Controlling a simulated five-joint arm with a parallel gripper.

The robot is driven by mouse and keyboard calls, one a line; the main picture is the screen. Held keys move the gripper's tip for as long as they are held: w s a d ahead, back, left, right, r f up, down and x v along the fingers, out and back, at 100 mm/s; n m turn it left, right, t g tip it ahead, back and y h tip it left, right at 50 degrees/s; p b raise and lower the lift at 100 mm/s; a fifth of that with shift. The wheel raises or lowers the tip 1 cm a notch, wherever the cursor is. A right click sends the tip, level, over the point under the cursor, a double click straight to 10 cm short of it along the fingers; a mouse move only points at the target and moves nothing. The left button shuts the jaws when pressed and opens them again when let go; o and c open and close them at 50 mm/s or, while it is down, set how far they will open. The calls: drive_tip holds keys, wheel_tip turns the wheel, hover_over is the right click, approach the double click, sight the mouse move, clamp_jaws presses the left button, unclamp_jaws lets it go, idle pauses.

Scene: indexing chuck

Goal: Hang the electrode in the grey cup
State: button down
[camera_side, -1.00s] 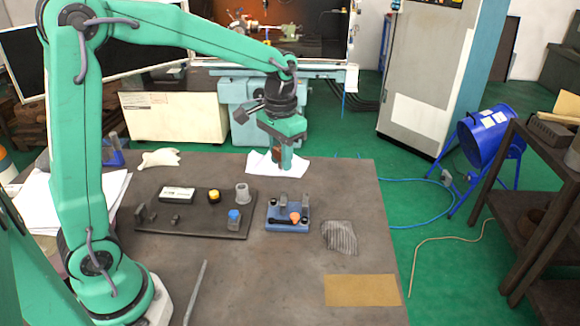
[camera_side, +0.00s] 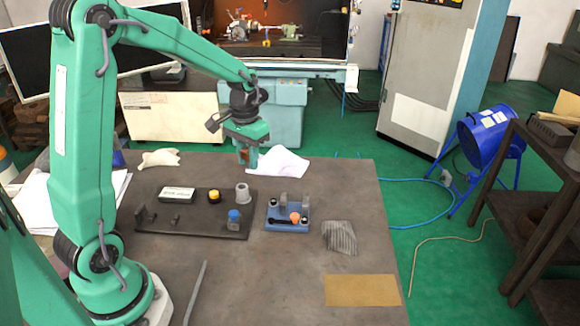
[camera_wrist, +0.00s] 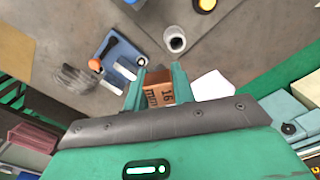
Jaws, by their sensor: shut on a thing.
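The electrode is a copper-brown block (camera_wrist: 160,92) with "16 mm" marked on it, between the fingers of my gripper (camera_wrist: 157,82) in the wrist view. In the side view my gripper (camera_side: 248,162) is shut on it, and only a small brown part of the electrode (camera_side: 243,154) shows. The grey cup (camera_side: 242,194) stands upright at the back right of a dark base plate (camera_side: 205,229). In the side view my gripper is above and behind the cup. The wrist view shows the round open top of the cup (camera_wrist: 175,39) ahead of the fingers, apart from the electrode.
White paper (camera_side: 285,163) lies behind. The front table area is mostly clear.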

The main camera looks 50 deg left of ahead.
drive_tip(key=shift+s+a+f+n, duration=0.15)
drive_tip(key=shift+a+f, duration=0.1)
drive_tip(key=shift+a, duration=0.25)
drive_tip(key=shift+s+a+f+n, duration=0.1)
drive_tip(key=shift+s+a+f, duration=0.1)
drive_tip(key=shift+a, duration=0.3)
drive_tip(key=shift+s+a+f+n, duration=0.15)
drive_tip(key=shift+a+f, duration=0.1)
drive_tip(key=shift+a, duration=0.25)
drive_tip(key=shift+f, duration=0.25)
drive_tip(key=shift+f, duration=2.4)
drive_tip(key=shift+f, duration=0.6)
drive_tip(key=shift+r, duration=0.1)
drive_tip(key=shift+w+r+n, duration=0.1)
drive_tip(key=shift+r+n, duration=0.5)
drive_tip(key=shift+r, duration=0.3)
drive_tip(key=shift+r+n, duration=2.3)
drive_tip(key=shift+r, duration=0.55)
drive_tip(key=shift+f, duration=0.15)
drive_tip(key=shift+f, duration=2.75)
